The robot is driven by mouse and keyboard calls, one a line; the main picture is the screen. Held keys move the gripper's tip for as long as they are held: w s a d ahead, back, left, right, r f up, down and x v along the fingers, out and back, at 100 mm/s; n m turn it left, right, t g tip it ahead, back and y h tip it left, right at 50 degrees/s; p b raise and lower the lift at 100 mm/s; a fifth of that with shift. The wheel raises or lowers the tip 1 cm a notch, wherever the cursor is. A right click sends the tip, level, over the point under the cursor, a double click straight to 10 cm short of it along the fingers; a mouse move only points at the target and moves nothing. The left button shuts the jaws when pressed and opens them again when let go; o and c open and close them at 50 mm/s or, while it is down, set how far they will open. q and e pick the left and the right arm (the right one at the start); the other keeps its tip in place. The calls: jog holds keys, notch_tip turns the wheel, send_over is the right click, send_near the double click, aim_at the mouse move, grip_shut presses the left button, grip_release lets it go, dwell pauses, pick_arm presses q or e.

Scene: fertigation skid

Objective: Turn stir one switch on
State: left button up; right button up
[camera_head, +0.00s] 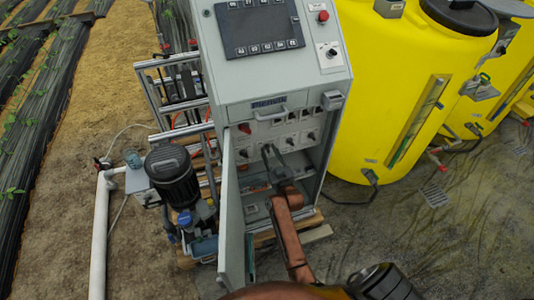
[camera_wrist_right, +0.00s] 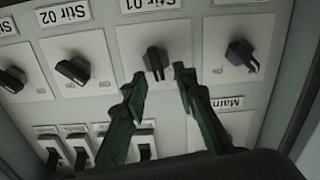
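The stir one switch (camera_wrist_right: 155,60) is a black rotary knob on a white plate under the "Stir 01" label (camera_wrist_right: 152,4); the wrist picture shows the panel upside down. The knob's white-marked end points down in that picture. My right gripper (camera_wrist_right: 160,78) is open, its two green-lit dark fingers apart below the knob, one to each side. I cannot tell whether they touch it. In the head view my right gripper (camera_head: 268,152) is inside the open cabinet, in front of the switch panel, and hides this switch. My left gripper is not in view.
The stir two knob (camera_wrist_right: 72,70) sits left of it, another knob (camera_wrist_right: 242,56) right, and several small black switches (camera_wrist_right: 80,150) below in the wrist view. The cabinet door (camera_head: 231,225) stands open left of my arm. A yellow tank (camera_head: 400,90) is right, a pump (camera_head: 172,175) left.

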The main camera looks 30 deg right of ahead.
jog(key=shift+w+d, duration=0.15)
jog(key=shift+w, duration=0.25)
jog(key=shift+c, duration=0.4)
